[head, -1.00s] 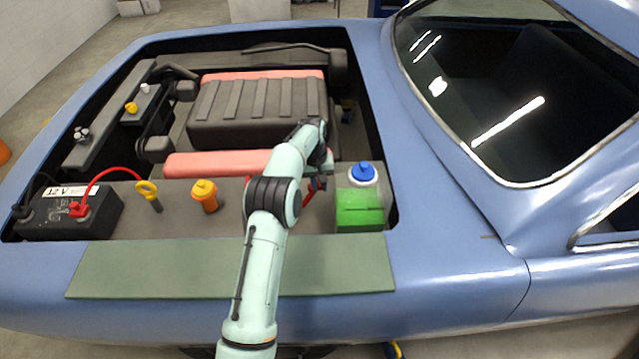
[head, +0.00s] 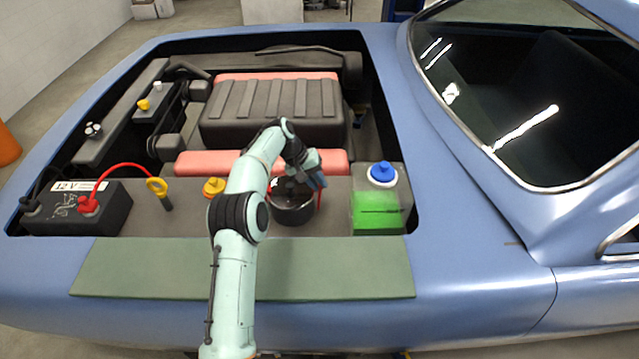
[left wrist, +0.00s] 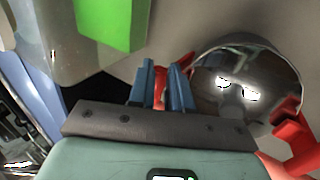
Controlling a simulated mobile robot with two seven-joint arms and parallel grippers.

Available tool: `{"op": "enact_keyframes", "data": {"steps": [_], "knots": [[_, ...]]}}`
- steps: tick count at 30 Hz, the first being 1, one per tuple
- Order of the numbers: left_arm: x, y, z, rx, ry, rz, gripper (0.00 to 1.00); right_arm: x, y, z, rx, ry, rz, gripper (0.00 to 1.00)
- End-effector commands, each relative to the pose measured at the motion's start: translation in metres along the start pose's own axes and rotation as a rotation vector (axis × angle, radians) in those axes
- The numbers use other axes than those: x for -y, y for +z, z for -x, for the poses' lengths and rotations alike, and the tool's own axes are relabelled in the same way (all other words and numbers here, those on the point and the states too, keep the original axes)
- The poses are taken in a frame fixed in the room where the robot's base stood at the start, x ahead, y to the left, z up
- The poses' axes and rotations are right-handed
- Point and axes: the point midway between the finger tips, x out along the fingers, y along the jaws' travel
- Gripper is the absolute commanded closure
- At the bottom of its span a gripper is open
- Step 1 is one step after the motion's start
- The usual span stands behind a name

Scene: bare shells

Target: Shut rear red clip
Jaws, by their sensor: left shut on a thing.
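A dark, shiny round canister (head: 293,210) sits in the engine bay; it also shows in the left wrist view (left wrist: 245,90). One red clip (head: 320,199) stands on its right side. In the left wrist view this clip (left wrist: 160,93) shows between my two blue fingers, next to the canister. My left gripper (head: 318,182), also in the left wrist view (left wrist: 163,76), is shut on it. Another red clip (left wrist: 293,135) sticks out at the canister's far side in the wrist view. How far the held clip is folded I cannot tell. My right gripper is not in view.
A green-filled reservoir (head: 377,215) with a blue cap (head: 383,172) stands close right of the gripper. A yellow-handled dipstick (head: 157,187), an orange cap (head: 213,187) and a 12 V battery (head: 75,212) are on the left. A green mat (head: 340,270) covers the front edge.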

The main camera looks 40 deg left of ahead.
Motion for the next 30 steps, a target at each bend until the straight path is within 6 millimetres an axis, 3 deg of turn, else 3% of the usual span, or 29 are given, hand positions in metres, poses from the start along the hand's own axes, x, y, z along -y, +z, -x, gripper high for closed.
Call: {"op": "enact_keyframes", "data": {"steps": [9, 23, 24, 25, 30], "knots": [[0.011, 0.000, 0.006, -0.001, 0.104, 0.002, 1.00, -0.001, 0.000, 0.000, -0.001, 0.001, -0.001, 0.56], [0.013, 0.000, 0.006, 0.000, 0.115, 0.000, 1.00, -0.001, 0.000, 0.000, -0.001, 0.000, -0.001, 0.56], [0.013, 0.000, 0.006, 0.000, 0.115, 0.000, 0.69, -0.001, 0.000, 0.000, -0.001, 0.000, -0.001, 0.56], [0.013, 0.000, 0.006, 0.000, 0.115, 0.000, 0.59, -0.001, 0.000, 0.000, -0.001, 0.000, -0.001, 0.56], [0.013, 0.000, 0.006, 0.000, 0.114, 0.001, 0.56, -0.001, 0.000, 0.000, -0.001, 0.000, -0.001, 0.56]]}}
